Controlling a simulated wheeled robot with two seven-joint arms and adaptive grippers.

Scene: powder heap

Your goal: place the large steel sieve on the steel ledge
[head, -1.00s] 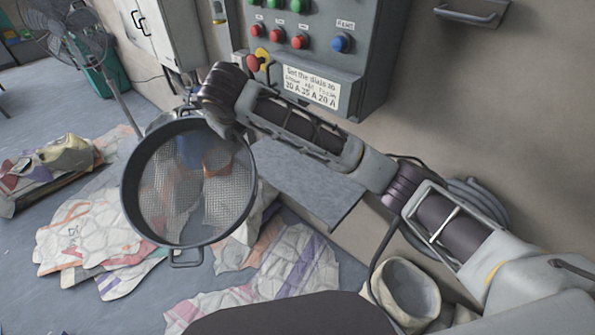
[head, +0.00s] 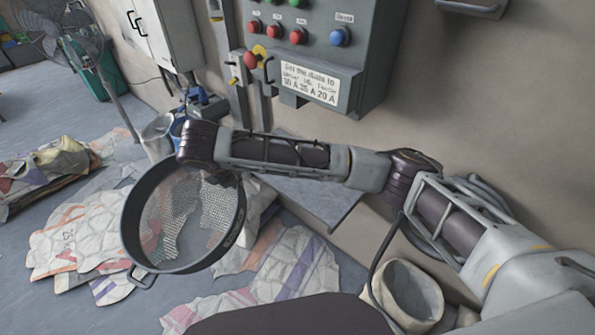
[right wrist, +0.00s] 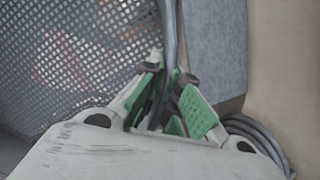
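The large steel sieve (head: 190,222), a dark-rimmed round frame with wire mesh, hangs in the air at left centre of the head view, tilted. A small loop handle shows at its lower left. My right arm reaches to its upper edge. In the right wrist view the green-padded fingers of my right gripper (right wrist: 168,108) are closed around the sieve's rim, with the mesh (right wrist: 75,60) to the left. The grey steel ledge (head: 318,200) juts from the wall below and behind my right forearm, partly hidden by it. My left gripper is not in view.
A control cabinet (head: 335,45) with coloured buttons and a sign hangs on the wall above the ledge. Crumpled sacks (head: 85,240) cover the floor. A pale bucket (head: 408,292) stands at lower right. A fan (head: 70,40) stands at upper left.

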